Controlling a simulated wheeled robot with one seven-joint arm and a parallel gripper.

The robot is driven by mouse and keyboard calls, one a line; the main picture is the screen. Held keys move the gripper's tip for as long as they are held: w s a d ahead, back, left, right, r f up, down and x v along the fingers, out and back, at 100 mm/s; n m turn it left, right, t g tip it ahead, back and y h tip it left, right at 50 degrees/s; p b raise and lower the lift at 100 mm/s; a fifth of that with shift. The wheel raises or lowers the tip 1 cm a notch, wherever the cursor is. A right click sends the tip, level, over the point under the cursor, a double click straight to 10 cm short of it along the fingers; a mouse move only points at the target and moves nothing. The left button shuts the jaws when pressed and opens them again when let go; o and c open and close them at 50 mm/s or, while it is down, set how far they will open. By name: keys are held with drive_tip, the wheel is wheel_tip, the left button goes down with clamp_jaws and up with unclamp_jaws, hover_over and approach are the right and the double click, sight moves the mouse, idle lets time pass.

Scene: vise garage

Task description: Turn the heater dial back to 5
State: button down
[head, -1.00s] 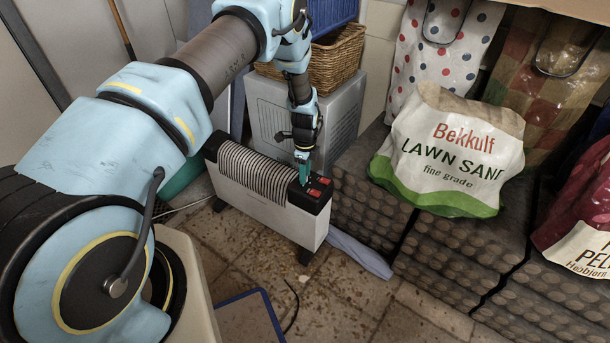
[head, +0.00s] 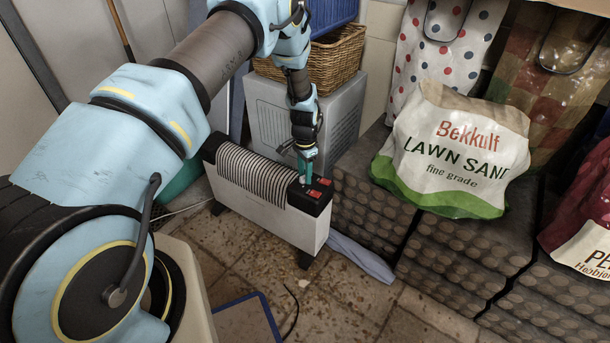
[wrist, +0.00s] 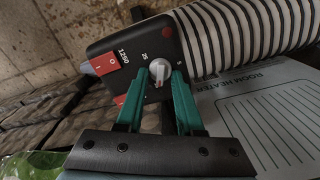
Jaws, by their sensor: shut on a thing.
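The white room heater (head: 262,210) stands on the tiled floor, with a black control end and a ribbed hose-like grille on top. Its dial (wrist: 160,70) is a small pale knob on the black panel, seen in the wrist view with a mark reading 25 near it. My gripper (wrist: 160,76) points at the panel, its two green fingers closed on the dial from both sides. In the head view my gripper (head: 306,178) reaches down onto the heater's right end and hides the dial. The dial's pointer direction is hard to tell.
Red switches (wrist: 104,64) marked 1250 sit beside the dial. Dark stacked blocks (head: 440,250) and a lawn sand bag (head: 455,155) stand right of the heater. A grey box (head: 350,115) with a wicker basket (head: 335,55) is behind. A blue-edged panel (head: 245,320) lies in front.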

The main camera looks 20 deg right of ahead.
drive_tip(key=n, duration=0.6)
drive_tip(key=shift+w+b, duration=0.1)
drive_tip(key=shift+b, duration=0.3)
drive_tip(key=n, duration=0.5)
drive_tip(key=shift+w+a+n, duration=0.1)
drive_tip(key=shift+a+n, duration=0.05)
drive_tip(key=shift+n, duration=0.25)
drive_tip(key=n, duration=0.5)
drive_tip(key=shift+a+n, duration=0.1)
drive_tip(key=shift+n, duration=0.2)
drive_tip(key=n, duration=0.5)
drive_tip(key=shift+a, duration=0.1)
drive_tip(key=shift+n, duration=0.3)
drive_tip(key=c, duration=0.5)
unclamp_jaws()
drive_tip(key=shift+c, duration=0.2)
wheel_tip(320, 180, up, 11)
drive_tip(key=shift+p, duration=0.35)
